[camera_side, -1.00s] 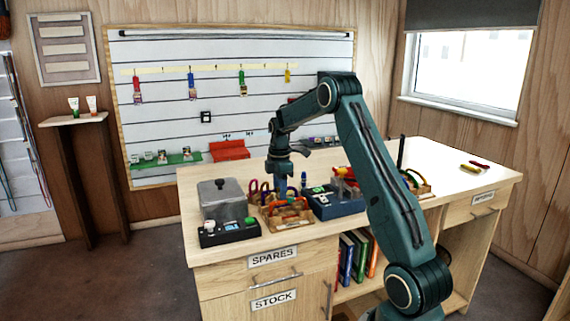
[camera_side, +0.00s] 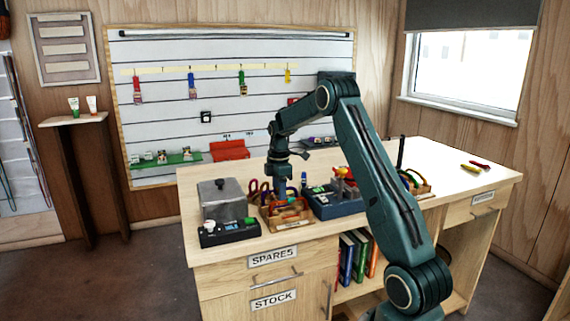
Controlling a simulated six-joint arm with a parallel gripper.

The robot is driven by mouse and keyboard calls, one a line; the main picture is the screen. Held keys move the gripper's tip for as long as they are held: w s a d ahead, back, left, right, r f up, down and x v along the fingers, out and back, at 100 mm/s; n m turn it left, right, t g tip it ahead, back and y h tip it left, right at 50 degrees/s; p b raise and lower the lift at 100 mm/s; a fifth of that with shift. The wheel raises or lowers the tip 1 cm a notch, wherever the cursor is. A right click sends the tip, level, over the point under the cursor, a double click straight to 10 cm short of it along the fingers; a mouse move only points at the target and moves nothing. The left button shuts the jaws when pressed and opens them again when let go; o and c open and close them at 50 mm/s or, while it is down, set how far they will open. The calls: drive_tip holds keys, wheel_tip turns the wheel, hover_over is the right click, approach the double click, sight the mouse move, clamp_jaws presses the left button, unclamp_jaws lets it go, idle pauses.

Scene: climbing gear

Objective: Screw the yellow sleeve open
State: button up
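My gripper (camera_side: 281,178) points down over the wooden tray (camera_side: 285,223) of coloured gear near the middle of the bench. Its fingertips are small and merge with the things below, so I cannot tell if they are open, shut or touching anything. I cannot make out a yellow sleeve with certainty. A small yellow and red item (camera_side: 341,172) shows at the blue box (camera_side: 338,205), to the right of my gripper. A yellow piece (camera_side: 470,168) lies at the bench's right end.
A black unit with a grey box (camera_side: 221,200) and a green button stands left of the tray. The bench top (camera_side: 452,153) is clear towards the right end.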

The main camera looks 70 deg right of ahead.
drive_tip(key=shift+w+d, duration=0.35)
idle(0.4)
drive_tip(key=shift+r, duration=1.4)
idle(0.4)
drive_tip(key=shift+s+a, duration=0.5)
drive_tip(key=shift+f, duration=0.1)
drive_tip(key=shift+f, duration=0.4)
drive_tip(key=shift+a+f, duration=0.1)
drive_tip(key=shift+f, duration=0.8)
drive_tip(key=shift+w+d, duration=0.55)
drive_tip(key=shift+w, duration=0.05)
idle(0.4)
